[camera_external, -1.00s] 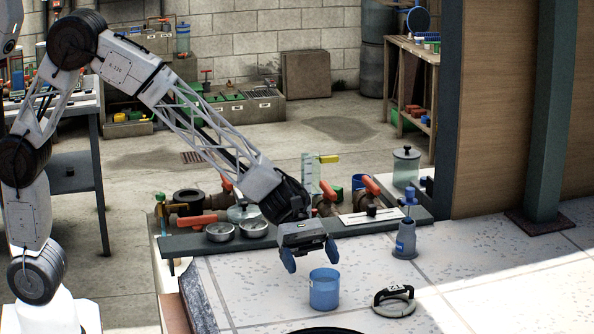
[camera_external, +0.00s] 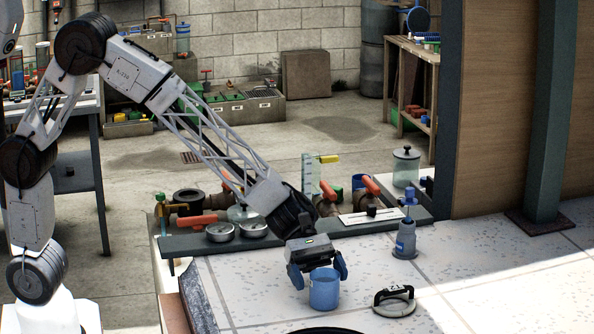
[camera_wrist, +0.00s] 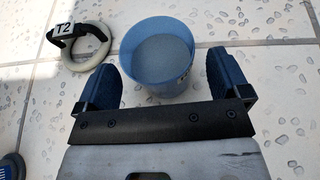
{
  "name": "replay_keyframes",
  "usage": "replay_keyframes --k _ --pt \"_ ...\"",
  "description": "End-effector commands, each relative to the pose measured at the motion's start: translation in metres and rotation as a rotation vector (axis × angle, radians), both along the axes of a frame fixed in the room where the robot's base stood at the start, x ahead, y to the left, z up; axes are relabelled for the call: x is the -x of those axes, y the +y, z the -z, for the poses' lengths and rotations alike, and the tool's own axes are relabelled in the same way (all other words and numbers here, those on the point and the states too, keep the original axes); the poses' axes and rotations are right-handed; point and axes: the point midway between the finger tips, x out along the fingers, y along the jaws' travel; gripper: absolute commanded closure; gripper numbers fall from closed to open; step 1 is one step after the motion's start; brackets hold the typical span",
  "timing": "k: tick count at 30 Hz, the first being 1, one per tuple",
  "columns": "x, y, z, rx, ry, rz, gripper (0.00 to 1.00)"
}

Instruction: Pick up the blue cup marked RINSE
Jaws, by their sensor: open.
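A blue cup (camera_external: 324,291) stands upright on the wet, pale tiled surface in the external view. In the wrist view the cup (camera_wrist: 158,77) shows its open rim and grey inside, partly between and just ahead of the two blue fingers. Small marks show on its side, but I cannot read RINSE. My gripper (camera_external: 318,277) is open and empty, its fingers low on the left and right of the cup's upper part. In the wrist view my gripper (camera_wrist: 168,78) has a finger on each side. I cannot tell whether either finger touches the cup.
A blue-grey bottle (camera_external: 405,240) stands further right. Pipes with orange handles (camera_external: 196,220) line the ledge behind.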

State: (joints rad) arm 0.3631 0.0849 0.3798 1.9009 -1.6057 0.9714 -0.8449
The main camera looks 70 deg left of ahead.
Motion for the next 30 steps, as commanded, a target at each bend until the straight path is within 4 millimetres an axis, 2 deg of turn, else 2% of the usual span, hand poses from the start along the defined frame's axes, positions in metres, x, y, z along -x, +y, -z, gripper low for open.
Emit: replay_keyframes --k 3,7,25,26,30 --pt "-0.001 -0.014 0.006 -0.001 0.001 0.003 0.05" --pt "-0.002 -0.022 0.009 0.001 0.0 0.001 0.05" --pt "-0.003 -0.025 0.01 0.0 0.001 0.0 0.05" --pt "-0.003 -0.025 0.01 0.0 0.001 0.0 0.07" --pt "-0.003 -0.025 0.01 0.0 0.0 0.0 0.28"
